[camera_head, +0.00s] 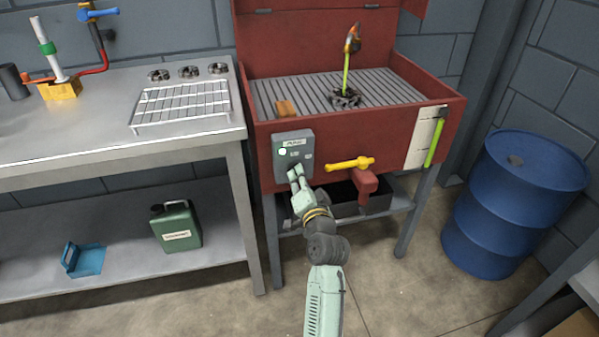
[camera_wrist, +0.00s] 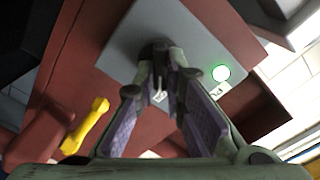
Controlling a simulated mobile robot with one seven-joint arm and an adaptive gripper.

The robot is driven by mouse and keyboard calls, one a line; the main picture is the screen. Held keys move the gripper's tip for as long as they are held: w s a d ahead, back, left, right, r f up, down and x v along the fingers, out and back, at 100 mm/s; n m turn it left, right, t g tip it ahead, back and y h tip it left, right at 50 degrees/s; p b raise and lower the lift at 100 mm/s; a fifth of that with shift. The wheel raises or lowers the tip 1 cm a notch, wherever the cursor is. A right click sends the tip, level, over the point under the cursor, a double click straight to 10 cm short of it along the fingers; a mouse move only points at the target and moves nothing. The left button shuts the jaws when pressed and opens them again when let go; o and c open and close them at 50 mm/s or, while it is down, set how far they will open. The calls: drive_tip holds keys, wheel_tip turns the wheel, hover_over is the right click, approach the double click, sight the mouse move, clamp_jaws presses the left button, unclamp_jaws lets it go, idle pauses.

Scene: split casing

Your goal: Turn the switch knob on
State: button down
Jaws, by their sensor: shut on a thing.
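The grey switch box (camera_head: 307,143) is fixed to the front of the red sink unit. It fills the upper middle of the wrist view (camera_wrist: 190,25). The dark switch knob (camera_wrist: 157,48) sticks out from the face of the box. My gripper (camera_head: 296,173) is at the lower part of the box, and in the wrist view its fingertips (camera_wrist: 161,78) close around the knob. The fingers hide much of the knob, so its exact angle is hard to tell. A round lamp (camera_wrist: 221,73) on the box glows green-white; it also shows in the head view (camera_head: 282,151).
A yellow-handled valve (camera_head: 351,164) juts from the red sink unit (camera_head: 391,126) just right of my gripper. A metal workbench (camera_head: 100,150) stands left, with a green canister (camera_head: 176,226) on its lower shelf. A blue barrel (camera_head: 510,205) stands right.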

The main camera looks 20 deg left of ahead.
drive_tip(key=shift+m+p, duration=0.45)
drive_tip(key=shift+m, duration=0.45)
drive_tip(key=c, duration=1.7)
unclamp_jaws()
drive_tip(key=shift+o, duration=0.2)
drive_tip(key=v, duration=1.2)
